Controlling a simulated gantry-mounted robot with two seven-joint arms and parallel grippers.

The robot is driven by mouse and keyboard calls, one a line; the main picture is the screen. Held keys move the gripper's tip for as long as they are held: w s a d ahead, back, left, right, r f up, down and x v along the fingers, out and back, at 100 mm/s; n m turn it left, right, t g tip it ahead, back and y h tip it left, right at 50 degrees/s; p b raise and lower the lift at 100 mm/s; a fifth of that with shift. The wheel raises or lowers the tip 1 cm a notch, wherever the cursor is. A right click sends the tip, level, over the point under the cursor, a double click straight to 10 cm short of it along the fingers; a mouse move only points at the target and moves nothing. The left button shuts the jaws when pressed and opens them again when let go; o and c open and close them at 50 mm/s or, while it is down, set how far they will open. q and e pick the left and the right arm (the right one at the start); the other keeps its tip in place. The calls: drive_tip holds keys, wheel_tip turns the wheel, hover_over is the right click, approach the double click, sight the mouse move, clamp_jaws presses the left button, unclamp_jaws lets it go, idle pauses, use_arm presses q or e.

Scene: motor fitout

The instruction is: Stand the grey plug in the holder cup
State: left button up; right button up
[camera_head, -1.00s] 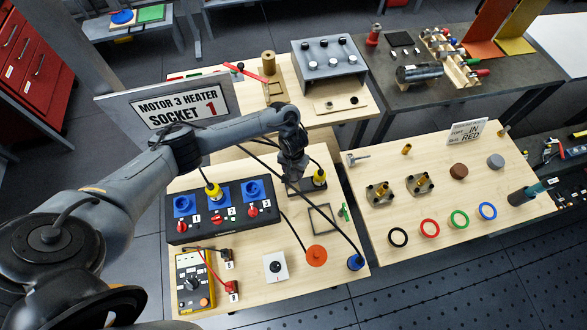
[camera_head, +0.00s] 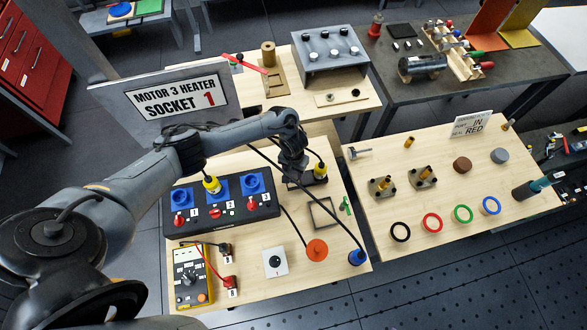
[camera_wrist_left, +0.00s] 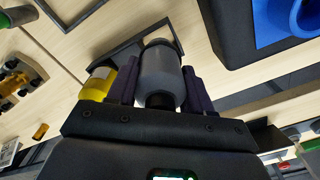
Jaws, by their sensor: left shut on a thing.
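My left gripper (camera_head: 293,177) is over the right end of the near left table, just right of the black socket box (camera_head: 222,207). In the left wrist view its fingers are shut on the grey plug (camera_wrist_left: 160,72), a grey cylinder between the two dark fingers. In the head view the gripper hides the plug. A yellow plug (camera_head: 320,170) is right beside the gripper; it also shows in the left wrist view (camera_wrist_left: 97,84). I cannot pick out the holder cup for certain; the area under the gripper is largely covered. My right gripper is out of view.
A black square frame (camera_head: 322,212) lies in front of the gripper. An orange disc (camera_head: 317,250) and a blue connector (camera_head: 357,257) are nearer the front edge, with black cables running across. The sign (camera_head: 175,103) stands behind my arm.

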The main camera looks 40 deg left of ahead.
sight(293, 175)
idle(0.8)
use_arm(q)
drive_tip(key=shift+p, duration=0.4)
drive_tip(key=shift+p, duration=0.4)
idle(0.7)
drive_tip(key=shift+p, duration=0.35)
idle(0.4)
drive_tip(key=shift+f+b, duration=0.35)
drive_tip(key=shift+f, duration=0.25)
drive_tip(key=shift+f+b, duration=0.95)
drive_tip(key=shift+f, duration=0.55)
drive_tip(key=o, duration=1.2)
